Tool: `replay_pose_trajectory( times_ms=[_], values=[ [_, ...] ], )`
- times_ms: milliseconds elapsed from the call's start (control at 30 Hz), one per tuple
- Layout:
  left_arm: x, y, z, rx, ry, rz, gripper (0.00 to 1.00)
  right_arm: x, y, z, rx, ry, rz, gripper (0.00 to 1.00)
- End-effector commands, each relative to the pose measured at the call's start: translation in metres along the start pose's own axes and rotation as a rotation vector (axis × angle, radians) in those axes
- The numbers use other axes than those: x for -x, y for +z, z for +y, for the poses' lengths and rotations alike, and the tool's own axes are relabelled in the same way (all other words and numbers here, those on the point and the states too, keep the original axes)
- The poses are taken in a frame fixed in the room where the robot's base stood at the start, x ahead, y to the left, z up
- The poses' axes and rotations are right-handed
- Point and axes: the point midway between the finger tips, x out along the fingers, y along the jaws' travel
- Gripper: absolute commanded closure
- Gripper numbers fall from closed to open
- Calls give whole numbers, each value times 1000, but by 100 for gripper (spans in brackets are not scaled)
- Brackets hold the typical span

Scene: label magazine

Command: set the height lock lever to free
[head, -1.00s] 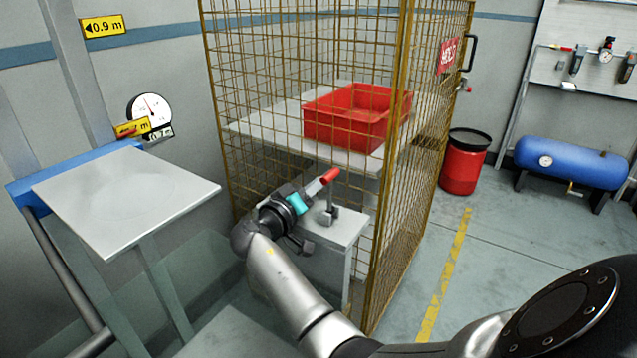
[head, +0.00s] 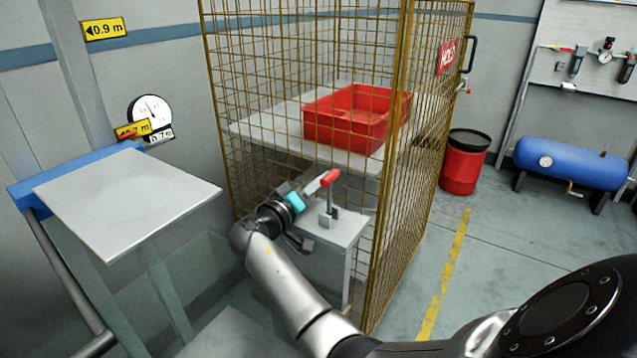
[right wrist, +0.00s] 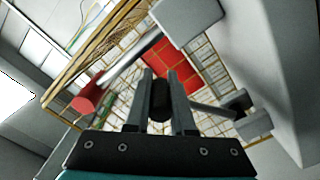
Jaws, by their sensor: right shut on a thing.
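A small grey stand (head: 345,235) at the cage's left side carries a lever with a red grip (head: 329,179). The lever also shows in the right wrist view, its red grip (right wrist: 88,97) to the left of my fingers, with a rod running up to a grey block (right wrist: 187,20). My right gripper (head: 302,196) is beside the stand, just left of the red grip. In the right wrist view its fingers (right wrist: 160,108) are shut on a dark knob (right wrist: 161,92), apart from the red grip. I cannot read any lever marking. My left gripper is not in view.
A wire cage (head: 390,230) stands close behind the stand, with a red bin (head: 345,128) on a table inside. A grey platform (head: 125,200) is at the left, near a wall dial (head: 150,108). Free floor lies to the right.

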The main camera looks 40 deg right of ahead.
Motion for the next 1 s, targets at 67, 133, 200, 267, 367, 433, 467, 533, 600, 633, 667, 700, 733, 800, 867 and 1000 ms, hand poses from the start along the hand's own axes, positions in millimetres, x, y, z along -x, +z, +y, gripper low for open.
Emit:
replay_pose_trajectory(
  times_ms=[67, 133, 200, 267, 367, 433, 467, 533, 600, 633, 667, 700, 733, 800, 867, 1000],
  values=[
    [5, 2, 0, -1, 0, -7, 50, 0, -7, 2, 43, -1, 1, 100],
    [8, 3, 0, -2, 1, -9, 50, 0, -11, 3, 92, -1, 1, 100],
    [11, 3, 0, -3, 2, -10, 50, 0, -17, 3, 147, -1, 2, 100],
    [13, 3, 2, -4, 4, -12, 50, 0, -22, 3, 200, 0, 2, 100],
    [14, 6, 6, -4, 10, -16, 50, 0, -30, 2, 294, 0, 2, 100],
    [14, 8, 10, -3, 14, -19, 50, 0, -36, 1, 307, 0, 2, 100],
    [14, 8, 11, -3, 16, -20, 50, 0, -38, 0, 306, 0, 2, 100],
    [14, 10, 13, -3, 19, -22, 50, 0, -44, -1, 324, 1, 2, 100],
    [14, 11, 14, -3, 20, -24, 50, 0, -50, -3, 392, 1, 3, 100],
    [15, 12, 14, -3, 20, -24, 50, 0, -52, -4, 420, 1, 3, 100],
    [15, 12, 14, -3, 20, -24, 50, 0, -54, -5, 446, 0, 4, 100],
    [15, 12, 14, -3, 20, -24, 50, 0, -57, -6, 480, 1, 4, 100],
    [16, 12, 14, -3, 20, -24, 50, 0, -59, -7, 506, 0, 4, 100],
    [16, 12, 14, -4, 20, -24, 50, 0, -63, -9, 560, 1, 4, 100],
    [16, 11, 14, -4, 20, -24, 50, 0, -66, -11, 603, 1, 4, 100],
    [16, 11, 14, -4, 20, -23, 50, 0, -72, -16, 687, 1, 4, 100]
  ],
)
